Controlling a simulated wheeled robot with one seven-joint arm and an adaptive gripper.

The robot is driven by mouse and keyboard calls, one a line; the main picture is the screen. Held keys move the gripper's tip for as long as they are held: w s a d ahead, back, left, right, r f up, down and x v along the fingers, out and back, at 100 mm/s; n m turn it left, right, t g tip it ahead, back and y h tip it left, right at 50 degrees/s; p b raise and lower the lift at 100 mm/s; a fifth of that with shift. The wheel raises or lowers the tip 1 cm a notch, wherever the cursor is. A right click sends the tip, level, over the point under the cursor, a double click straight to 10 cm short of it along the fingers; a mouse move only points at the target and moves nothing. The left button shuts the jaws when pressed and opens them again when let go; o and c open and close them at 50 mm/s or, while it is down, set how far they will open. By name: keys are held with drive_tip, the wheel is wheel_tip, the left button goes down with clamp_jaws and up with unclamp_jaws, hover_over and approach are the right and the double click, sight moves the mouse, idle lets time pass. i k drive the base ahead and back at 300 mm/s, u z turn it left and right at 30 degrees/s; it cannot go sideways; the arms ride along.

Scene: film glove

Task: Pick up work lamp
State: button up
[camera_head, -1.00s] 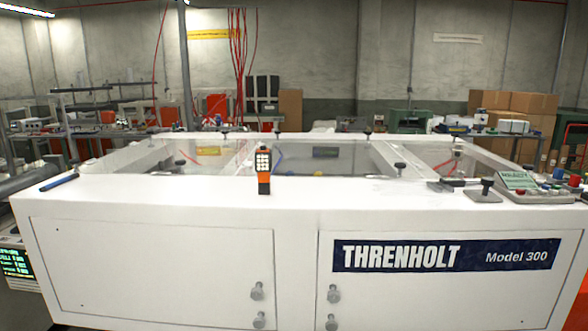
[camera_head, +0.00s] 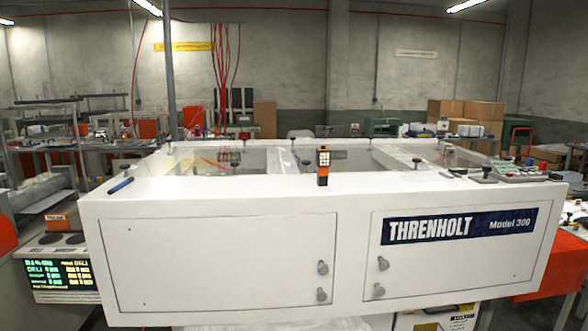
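The work lamp (camera_head: 323,166) is a small upright orange and black block with a lit panel of pale squares on its upper face. It stands on the front top edge of the white machine, a little right of the picture's middle. Nothing touches it from the sides. My gripper is not in view.
The white THRENHOLT machine (camera_head: 214,262) fills the front, with knobs on its doors. A blue pen-like tool (camera_head: 121,185) lies at its top left. A control box (camera_head: 518,172) sits at the top right. A display unit (camera_head: 62,273) stands at the left.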

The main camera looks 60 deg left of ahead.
sight(322, 162)
drive_tip(key=k, duration=0.1)
drive_tip(key=u, duration=1.9)
drive_tip(key=i, duration=0.25)
drive_tip(key=u, duration=0.1)
